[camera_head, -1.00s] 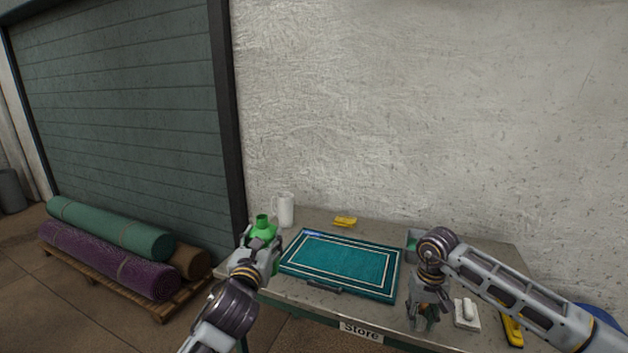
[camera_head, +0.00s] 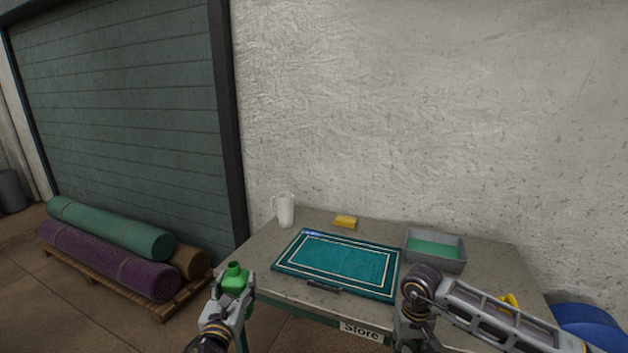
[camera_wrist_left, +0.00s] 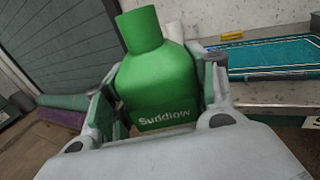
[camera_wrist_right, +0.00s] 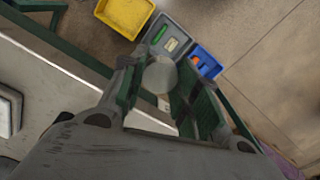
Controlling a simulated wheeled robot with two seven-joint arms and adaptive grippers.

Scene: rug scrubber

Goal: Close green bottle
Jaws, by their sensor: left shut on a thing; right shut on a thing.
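The green bottle (camera_head: 234,280), labelled "Suddlow" in the left wrist view (camera_wrist_left: 160,85), stands about upright in my left gripper (camera_head: 233,290). The left gripper is shut around its body, off the front left corner of the table. The bottle's neck (camera_wrist_left: 140,30) points up and shows no separate cap. My right gripper (camera_wrist_right: 160,80) is shut on a pale round thing (camera_wrist_right: 160,72), perhaps a cap; I cannot tell for sure. In the head view the right gripper (camera_head: 410,345) is low at the table's front edge, its fingers mostly hidden.
On the table are a teal rug (camera_head: 345,262) on a board, a white jug (camera_head: 284,211), a yellow sponge (camera_head: 345,221) and a grey tray (camera_head: 437,264) with green inside. Rolled rugs (camera_head: 110,230) lie on a pallet at left. Bins (camera_wrist_right: 125,14) stand on the floor.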

